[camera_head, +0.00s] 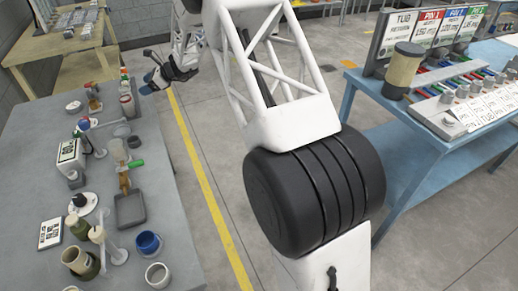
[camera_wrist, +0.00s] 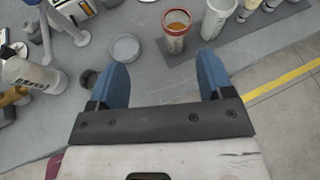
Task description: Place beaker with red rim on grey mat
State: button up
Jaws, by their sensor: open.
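The beaker with red rim (camera_wrist: 176,32) stands upright beyond my fingertips in the wrist view, with orange-brown contents. It appears as a pale cup near the far right table edge (camera_head: 127,106) in the head view. My gripper (camera_wrist: 162,62) is open and empty, with its blue fingers apart and the beaker ahead of the gap, not between them. In the head view my gripper (camera_head: 149,83) is just right of the table's far part.
A round shallow dish (camera_wrist: 125,48) lies beside the beaker. Several cups stand on a dark strip (camera_wrist: 232,30) at its other side. A white bottle (camera_wrist: 20,72) and a small dark knob (camera_wrist: 88,78) are to the left. A blue cup (camera_head: 148,243) stands near the square.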

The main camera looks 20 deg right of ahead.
jog(key=s+d+r+n+g+h, duration=0.15)
jog(key=s+r+n, duration=0.35)
jog(key=s, duration=0.5)
jog(key=s+d+r+n+h, duration=0.25)
jog(key=s+r, duration=0.35)
jog(key=s, duration=0.5)
jog(key=s+d+r+n+g+h, duration=0.1)
jog(key=s+d+r+n, duration=0.2)
jog(key=s+r, duration=0.5)
jog(key=s+d+f+n+h, duration=0.1)
jog(key=s+d+n+h, duration=0.1)
jog(key=s, duration=1)
jog(key=s+d+f+n+h, duration=0.1)
jog(key=s+d+n+h, duration=0.2)
jog(key=s, duration=1)
jog(key=s+d+f+n+h, duration=0.1)
jog(key=s+d+n, duration=0.4)
jog(key=s, duration=0.8)
jog(key=shift+d+f+n+h, duration=0.3)
jog(key=shift+d+n+h, duration=0.05)
jog(key=shift+d+h, duration=0.35)
jog(key=shift+t, duration=0.25)
